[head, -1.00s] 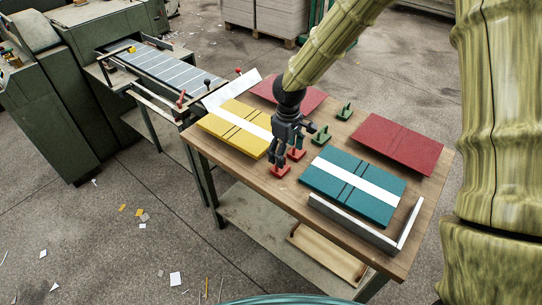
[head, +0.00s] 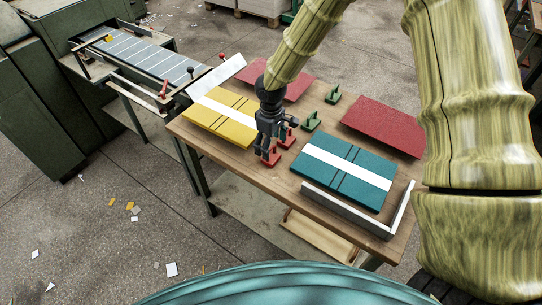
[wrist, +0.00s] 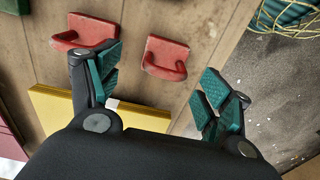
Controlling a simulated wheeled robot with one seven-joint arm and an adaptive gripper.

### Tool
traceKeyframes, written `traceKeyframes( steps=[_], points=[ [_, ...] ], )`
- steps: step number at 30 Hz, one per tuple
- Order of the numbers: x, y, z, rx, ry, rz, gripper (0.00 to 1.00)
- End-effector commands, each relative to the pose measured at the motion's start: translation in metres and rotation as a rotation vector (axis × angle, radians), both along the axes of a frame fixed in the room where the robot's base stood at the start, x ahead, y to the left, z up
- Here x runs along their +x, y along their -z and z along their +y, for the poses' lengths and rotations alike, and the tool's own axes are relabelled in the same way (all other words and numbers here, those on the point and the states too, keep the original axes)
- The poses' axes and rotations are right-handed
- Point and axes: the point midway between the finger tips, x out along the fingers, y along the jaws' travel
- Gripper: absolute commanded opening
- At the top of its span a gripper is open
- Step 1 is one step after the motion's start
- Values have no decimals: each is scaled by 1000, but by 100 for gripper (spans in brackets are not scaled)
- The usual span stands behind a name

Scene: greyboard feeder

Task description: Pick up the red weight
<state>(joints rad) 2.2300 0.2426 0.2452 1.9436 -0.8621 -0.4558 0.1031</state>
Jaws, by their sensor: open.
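Two red weights with raised handles sit on the wooden table. In the head view, the front one (head: 271,160) is at the table's near edge, and the other (head: 288,141) is just behind it, partly hidden by my gripper (head: 270,145). In the wrist view, one red weight (wrist: 165,60) lies ahead of the gap between my open fingers (wrist: 161,92). The other red weight (wrist: 88,30) lies further left, beyond the left fingertip. My gripper is empty above the table; the exact height is hard to tell.
Yellow board (head: 207,116) lies left of the weights, teal board (head: 358,189) right, red boards (head: 385,128) behind. Two green weights (head: 311,122) stand behind the gripper. A grey angled rail (head: 345,211) borders the table's right front. A feeder machine (head: 135,62) stands left.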

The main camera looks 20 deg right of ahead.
Motion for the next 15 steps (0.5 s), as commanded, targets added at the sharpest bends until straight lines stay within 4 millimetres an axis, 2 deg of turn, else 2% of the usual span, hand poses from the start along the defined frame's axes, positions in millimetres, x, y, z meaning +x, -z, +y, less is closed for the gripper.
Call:
traceKeyframes(
  steps=[8, 15],
  points=[
    [-9, 26, 0, -1, -1, 4, 79],
    [-8, 46, 0, -1, 0, 2, 79]
  ],
)
